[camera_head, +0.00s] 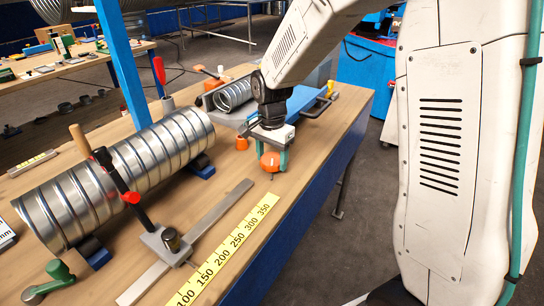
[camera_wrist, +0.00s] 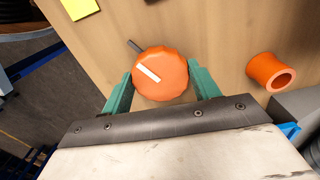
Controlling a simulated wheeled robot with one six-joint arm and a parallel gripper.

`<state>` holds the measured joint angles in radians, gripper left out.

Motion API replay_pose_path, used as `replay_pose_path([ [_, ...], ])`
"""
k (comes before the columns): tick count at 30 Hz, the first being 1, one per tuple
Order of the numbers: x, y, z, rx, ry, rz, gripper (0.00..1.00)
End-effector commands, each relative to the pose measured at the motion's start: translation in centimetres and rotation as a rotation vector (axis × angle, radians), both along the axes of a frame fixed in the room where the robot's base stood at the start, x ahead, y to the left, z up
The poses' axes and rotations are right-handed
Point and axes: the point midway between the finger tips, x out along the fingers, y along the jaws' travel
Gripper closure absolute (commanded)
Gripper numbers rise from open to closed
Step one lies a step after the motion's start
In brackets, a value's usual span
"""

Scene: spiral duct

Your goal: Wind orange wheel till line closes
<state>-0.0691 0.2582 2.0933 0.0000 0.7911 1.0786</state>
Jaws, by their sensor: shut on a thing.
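The orange wheel (camera_head: 269,160) is at the right edge of the workbench in the head view. In the wrist view the orange wheel (camera_wrist: 172,84) is round with a scalloped rim and carries a short white line (camera_wrist: 148,73), slanting down to the right. A dark bar (camera_wrist: 135,46) shows just beyond its upper left rim, roughly parallel to the white line; a gap of orange lies between them. My gripper (camera_wrist: 161,75) has its teal fingers on either side of the wheel, shut on it. The wheel's underside is hidden.
An orange ring (camera_wrist: 270,72) stands right of the wheel in the wrist view. In the head view, a spiral metal duct (camera_head: 121,174) lies on the bench (camera_head: 240,183). A yellow scale (camera_head: 225,253) and a metal rail (camera_head: 190,236) lie nearer. A blue block (camera_head: 300,101) is behind my gripper.

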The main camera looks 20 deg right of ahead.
Motion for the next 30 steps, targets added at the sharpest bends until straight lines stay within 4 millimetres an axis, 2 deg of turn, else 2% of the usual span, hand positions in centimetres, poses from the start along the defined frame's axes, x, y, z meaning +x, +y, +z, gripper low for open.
replay_pose_path([
  [7, 0.3, 0.0, 0.2, 0.0, -0.008, 0.001, 0.62],
  [8, 0.3, 0.0, 0.2, 0.0, -0.008, 0.001, 0.34],
  [9, 0.2, 0.0, 0.2, 0.0, -0.008, 0.001, 0.23],
  [10, 0.2, 0.0, 0.2, 0.0, -0.007, 0.001, 0.18],
  [20, 0.1, 0.0, 0.4, 0.0, -0.004, 0.002, 0.18],
  [23, 0.2, 0.0, 1.6, 0.0, -0.008, 0.002, 0.18],
  [30, 0.2, 0.0, 5.8, 0.0, -0.008, 0.002, 0.18],
])
